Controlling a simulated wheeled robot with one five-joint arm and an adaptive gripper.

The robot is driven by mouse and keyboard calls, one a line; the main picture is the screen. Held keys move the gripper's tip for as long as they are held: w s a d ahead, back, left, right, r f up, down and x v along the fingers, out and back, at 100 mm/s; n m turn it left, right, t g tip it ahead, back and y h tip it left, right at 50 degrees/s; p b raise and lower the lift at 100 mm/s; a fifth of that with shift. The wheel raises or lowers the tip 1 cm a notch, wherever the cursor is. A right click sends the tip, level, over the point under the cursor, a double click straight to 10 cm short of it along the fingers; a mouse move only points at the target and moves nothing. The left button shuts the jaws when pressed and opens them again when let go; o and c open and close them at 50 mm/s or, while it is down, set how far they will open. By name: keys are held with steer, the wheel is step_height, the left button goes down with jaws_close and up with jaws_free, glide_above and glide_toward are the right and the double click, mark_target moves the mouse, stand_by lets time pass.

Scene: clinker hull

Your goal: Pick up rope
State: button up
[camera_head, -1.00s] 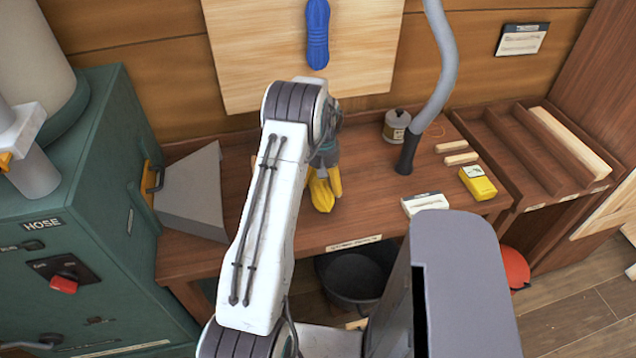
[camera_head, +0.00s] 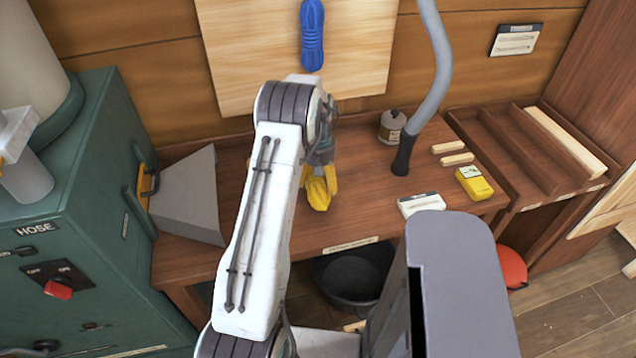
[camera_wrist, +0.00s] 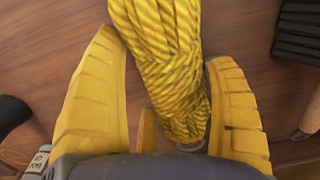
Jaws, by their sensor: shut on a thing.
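A bundle of yellow rope (camera_wrist: 165,50) with dark flecks fills the upper middle of the wrist view. My gripper (camera_wrist: 165,65) has its two ridged yellow fingers on either side of it, shut on the rope. The rope's lower end lies near the gripper's palm. In the head view my gripper (camera_head: 325,178) points down over the wooden bench, partly hidden by my arm. The yellow rope (camera_head: 316,195) shows there below it. I cannot tell whether the rope is clear of the bench top.
A blue rope (camera_head: 312,40) hangs on the wooden board behind. On the bench (camera_head: 365,215) stand a grey wedge (camera_head: 188,195), a small can (camera_head: 392,126), a grey hose (camera_head: 440,70) and a yellow device (camera_head: 473,183). A green cabinet (camera_head: 85,200) is at left. A black bucket (camera_head: 352,280) sits below.

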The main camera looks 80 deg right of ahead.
step_height(320, 180, up, 3)
steer(key=shift+d+f+b, duration=0.1)
steer(key=shift+b, duration=0.35)
steer(key=s+d+r, duration=0.3)
steer(key=s+r, duration=0.3)
steer(key=s, duration=0.4)
steer(key=shift+s+d+r, duration=0.3)
steer(key=shift+s+r, duration=0.1)
